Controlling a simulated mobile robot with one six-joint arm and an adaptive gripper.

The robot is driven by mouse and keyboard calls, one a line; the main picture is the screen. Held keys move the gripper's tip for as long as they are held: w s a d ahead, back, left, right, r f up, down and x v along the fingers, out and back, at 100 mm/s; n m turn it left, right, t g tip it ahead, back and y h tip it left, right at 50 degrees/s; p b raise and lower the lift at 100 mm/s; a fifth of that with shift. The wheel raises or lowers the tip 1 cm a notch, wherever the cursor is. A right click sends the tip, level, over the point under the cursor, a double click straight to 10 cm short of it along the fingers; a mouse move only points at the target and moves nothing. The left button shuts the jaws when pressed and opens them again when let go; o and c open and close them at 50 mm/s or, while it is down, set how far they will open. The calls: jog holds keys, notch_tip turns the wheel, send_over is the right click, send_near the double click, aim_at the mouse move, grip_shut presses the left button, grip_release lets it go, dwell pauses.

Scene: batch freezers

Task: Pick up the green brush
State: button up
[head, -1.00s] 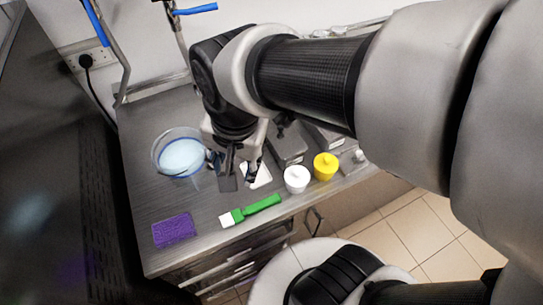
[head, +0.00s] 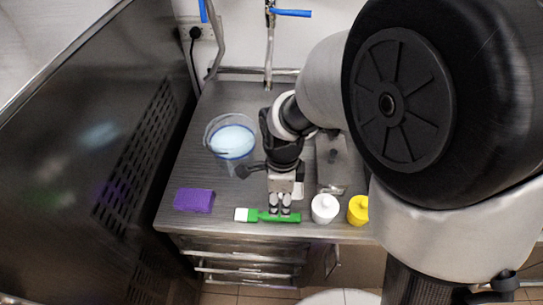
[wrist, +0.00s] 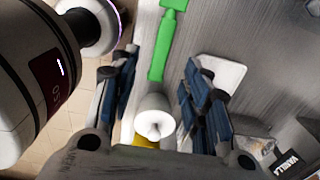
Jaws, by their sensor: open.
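The green brush (head: 257,215) lies flat near the front edge of the counter, its white end to the left in the head view. It also shows in the wrist view (wrist: 163,45), running away from the jaws at the top middle. My gripper (head: 280,208) is open and points down over the right part of the brush in the head view, hiding some of its handle. In the wrist view the jaws (wrist: 158,85) are apart with nothing held between them. The height between the fingertips and the brush is hard to tell.
A white jar (head: 324,209) and a yellow jar (head: 358,211) stand right of the brush. A purple sponge (head: 194,200) lies to its left. A clear container with pale liquid (head: 232,140) stands behind. The counter edge (head: 250,234) is close in front.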

aim_at(279, 216)
jog(key=f+b, duration=0.3)
jog(key=f, duration=0.6)
jog(key=shift+w, duration=0.2)
grip_shut()
